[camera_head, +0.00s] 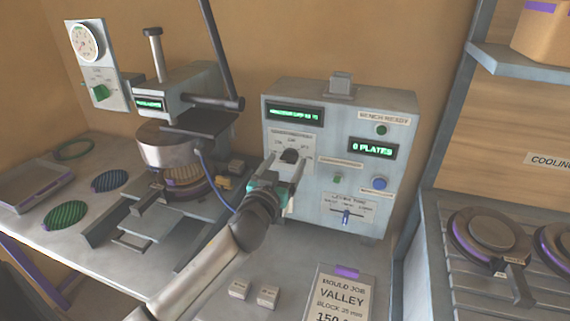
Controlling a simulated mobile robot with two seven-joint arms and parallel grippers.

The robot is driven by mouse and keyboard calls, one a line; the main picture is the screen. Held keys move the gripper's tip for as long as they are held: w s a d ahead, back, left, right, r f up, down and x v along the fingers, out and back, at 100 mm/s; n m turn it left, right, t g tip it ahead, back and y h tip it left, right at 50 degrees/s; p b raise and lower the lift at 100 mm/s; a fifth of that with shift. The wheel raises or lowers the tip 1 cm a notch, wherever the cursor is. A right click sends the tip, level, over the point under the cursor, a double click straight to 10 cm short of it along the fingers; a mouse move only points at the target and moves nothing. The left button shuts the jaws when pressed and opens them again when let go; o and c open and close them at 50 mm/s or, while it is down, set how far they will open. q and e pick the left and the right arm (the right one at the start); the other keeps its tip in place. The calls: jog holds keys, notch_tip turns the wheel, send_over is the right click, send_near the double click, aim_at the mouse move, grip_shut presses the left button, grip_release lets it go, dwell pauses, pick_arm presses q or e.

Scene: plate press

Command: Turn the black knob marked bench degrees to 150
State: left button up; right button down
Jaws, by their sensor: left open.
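The black knob (290,156) sits on a white dial plate at the upper left of the grey control box (341,215). The dial's markings are too small to read. My left gripper (284,163) is in front of the dial, with one finger on each side of the knob. Its jaws are open, and I cannot tell whether either finger touches the knob. A green display (294,114) above the dial is too small to read. A card (341,293) on the bench reads "MOULD JOB VALLEY" with a cut-off 150. My right gripper is out of view.
The press (168,146) stands left of the box, with a long lever rising beside it. The box also carries a "0 PLATES" display (373,148), a blue button (379,184) and a slider (346,216). Two small blocks (268,296) lie on the bench.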

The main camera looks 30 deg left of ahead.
pick_arm(q)
jog(key=shift+c, duration=0.2)
grip_shut()
dwell(0.6)
